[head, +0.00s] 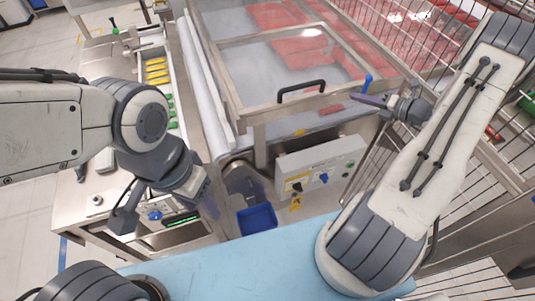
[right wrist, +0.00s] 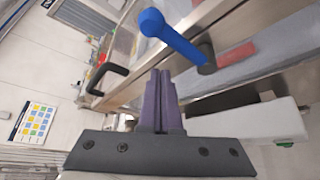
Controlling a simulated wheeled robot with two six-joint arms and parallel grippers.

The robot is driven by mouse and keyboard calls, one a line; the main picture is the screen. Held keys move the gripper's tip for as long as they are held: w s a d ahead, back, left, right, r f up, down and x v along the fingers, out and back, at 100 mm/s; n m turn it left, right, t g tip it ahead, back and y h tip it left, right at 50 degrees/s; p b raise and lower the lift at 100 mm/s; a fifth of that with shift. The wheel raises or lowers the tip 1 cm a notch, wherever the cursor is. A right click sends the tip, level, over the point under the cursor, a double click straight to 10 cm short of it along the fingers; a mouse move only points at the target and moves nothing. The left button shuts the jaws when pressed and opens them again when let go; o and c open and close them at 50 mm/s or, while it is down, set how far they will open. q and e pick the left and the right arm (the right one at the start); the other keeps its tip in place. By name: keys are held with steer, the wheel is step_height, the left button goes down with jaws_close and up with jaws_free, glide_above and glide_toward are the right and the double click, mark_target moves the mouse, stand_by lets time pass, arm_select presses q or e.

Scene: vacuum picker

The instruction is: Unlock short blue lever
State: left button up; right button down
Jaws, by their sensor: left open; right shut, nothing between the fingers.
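The short blue lever (head: 367,84) stands upright at the right front corner of the machine's clear lid, just right of the black handle. In the right wrist view the blue lever (right wrist: 178,38) is large, with its rounded end toward the upper left and its base on a dark round pivot. My right gripper (head: 356,97) is shut and empty, its purple fingertips just beside and below the lever. In the right wrist view the shut fingertips (right wrist: 161,74) lie just below the lever, with a small apparent gap. My left gripper (head: 209,203) is open and empty, far left of the lever.
The black handle (head: 301,91) sits on the metal lid frame. A grey control box (head: 335,160) with knobs is below it. A blue bin (head: 257,219) is left of the box. A metal-framed fence borders the right side. A tray with yellow items (head: 156,70) is at left.

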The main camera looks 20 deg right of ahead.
step_height(320, 180, down, 10)
steer(key=s+a+r+n+h+b, duration=0.15)
steer(key=n+h+b, duration=0.45)
steer(key=b, duration=0.8)
steer(key=a+r+v, duration=0.1)
steer(key=v, duration=0.9)
steer(key=a+f+n+g+y+b, duration=0.1)
steer(key=a+n+g+y, duration=0.5)
steer(key=a+n, duration=1.1)
steer(key=shift+a+f+n+g, duration=0.35)
steer(key=shift+a+g, duration=0.95)
steer(key=shift+a, duration=3.65)
steer(key=shift+s, duration=0.1)
